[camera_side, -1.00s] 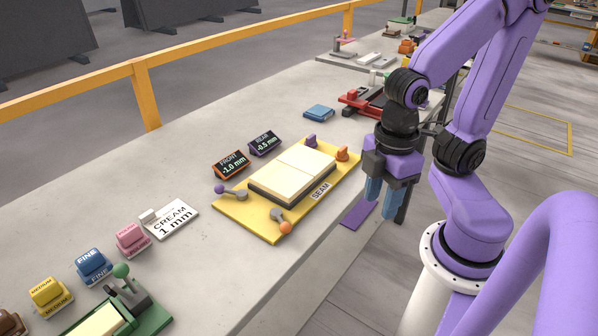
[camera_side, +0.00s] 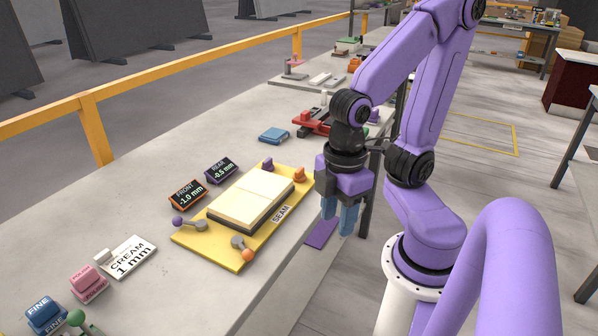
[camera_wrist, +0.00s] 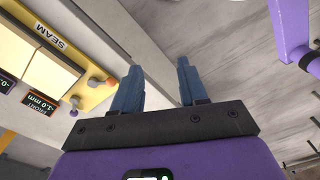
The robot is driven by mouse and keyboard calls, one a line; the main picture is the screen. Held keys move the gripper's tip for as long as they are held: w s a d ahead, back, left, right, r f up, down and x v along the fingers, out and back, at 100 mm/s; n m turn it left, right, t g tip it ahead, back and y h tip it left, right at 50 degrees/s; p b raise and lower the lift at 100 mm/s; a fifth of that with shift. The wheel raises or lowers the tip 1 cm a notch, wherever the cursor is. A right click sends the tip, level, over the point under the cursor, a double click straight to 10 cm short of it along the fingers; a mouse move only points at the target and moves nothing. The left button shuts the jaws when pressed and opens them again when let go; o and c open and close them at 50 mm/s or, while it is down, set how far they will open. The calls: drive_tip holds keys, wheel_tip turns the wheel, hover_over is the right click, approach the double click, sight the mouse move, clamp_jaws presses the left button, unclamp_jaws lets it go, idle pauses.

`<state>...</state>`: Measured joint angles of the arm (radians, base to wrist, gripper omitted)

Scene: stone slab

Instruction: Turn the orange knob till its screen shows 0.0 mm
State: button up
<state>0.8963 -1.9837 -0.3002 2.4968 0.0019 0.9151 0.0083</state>
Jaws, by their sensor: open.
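The orange knob (camera_side: 247,254) is a ball on a short grey lever at the near corner of the yellow base (camera_side: 205,249). It also shows in the wrist view (camera_wrist: 110,81). The orange-framed screen (camera_side: 187,195) behind the base reads FRONT -1.0 mm. A purple-framed screen (camera_side: 221,170) reads REAR -0.5 mm. A lever with a purple ball (camera_side: 178,222) sits at the base's left corner. My gripper (camera_side: 346,222), with blue fingers, is open and empty, right of the base and apart from the knob. In the wrist view its fingers (camera_wrist: 158,90) stand apart.
A CREAM 1 mm card (camera_side: 131,258) lies to the left. A red device (camera_side: 316,122) stands farther back.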

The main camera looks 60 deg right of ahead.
drive_tip(key=w+d+r+m, duration=0.1)
drive_tip(key=w+r+m, duration=0.1)
drive_tip(key=w+m, duration=0.7)
drive_tip(key=m, duration=2.1)
hover_over(300, 169)
wheel_tip(300, 169, down, 18)
drive_tip(key=shift+a+r, duration=0.15)
drive_tip(key=shift+r, duration=0.05)
clamp_jaws()
